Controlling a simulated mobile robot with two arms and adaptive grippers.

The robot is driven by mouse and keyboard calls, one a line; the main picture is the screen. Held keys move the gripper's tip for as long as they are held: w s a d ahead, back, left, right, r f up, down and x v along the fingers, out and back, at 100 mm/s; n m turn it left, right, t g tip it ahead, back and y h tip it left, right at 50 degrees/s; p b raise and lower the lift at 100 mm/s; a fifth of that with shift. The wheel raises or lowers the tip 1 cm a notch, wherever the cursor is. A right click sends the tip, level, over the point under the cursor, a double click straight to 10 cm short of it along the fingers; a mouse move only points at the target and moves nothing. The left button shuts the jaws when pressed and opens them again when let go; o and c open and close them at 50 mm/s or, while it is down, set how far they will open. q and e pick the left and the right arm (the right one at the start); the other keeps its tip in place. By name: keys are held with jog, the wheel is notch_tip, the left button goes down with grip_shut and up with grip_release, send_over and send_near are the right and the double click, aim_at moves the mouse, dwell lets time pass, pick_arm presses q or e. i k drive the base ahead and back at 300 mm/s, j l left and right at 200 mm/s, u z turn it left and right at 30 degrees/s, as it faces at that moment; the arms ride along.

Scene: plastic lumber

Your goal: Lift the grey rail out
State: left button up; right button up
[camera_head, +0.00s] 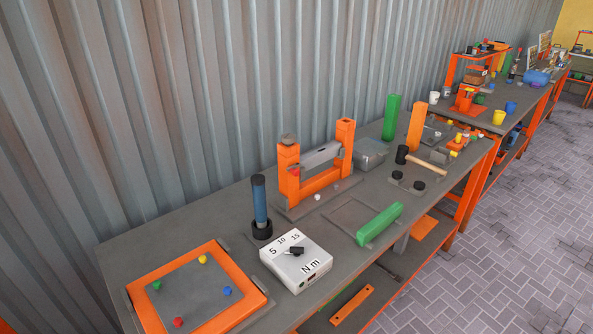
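A grey rail (323,154) spans the gap between two upright orange posts of a frame (288,178) on the workbench (190,217). The rail sits near the tops of the posts, above the orange lower crossbar. A small red part (295,171) shows at the rail's left end, by the left post. How the rail's ends are seated in the posts is too small to tell. Neither of my grippers shows in the head view.
A blue-handled tool (259,203) stands upright left of the frame. A white N m box (296,260) and a green block (380,224) lie in front. A corrugated wall (150,100) stands close behind.

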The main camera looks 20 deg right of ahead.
aim_at(313, 158)
jog(key=l+u, duration=0.2)
jog(key=u, duration=0.55)
jog(key=l+u, duration=0.2)
jog(key=l, duration=0.2)
jog(key=k+l+u, duration=0.15)
jog(key=l, duration=0.25)
jog(key=l+u, duration=0.2)
jog(key=l, duration=0.25)
jog(key=k+l+u, duration=0.2)
jog(key=l, duration=0.15)
jog(key=k+l+u, duration=0.15)
jog(key=l, duration=0.25)
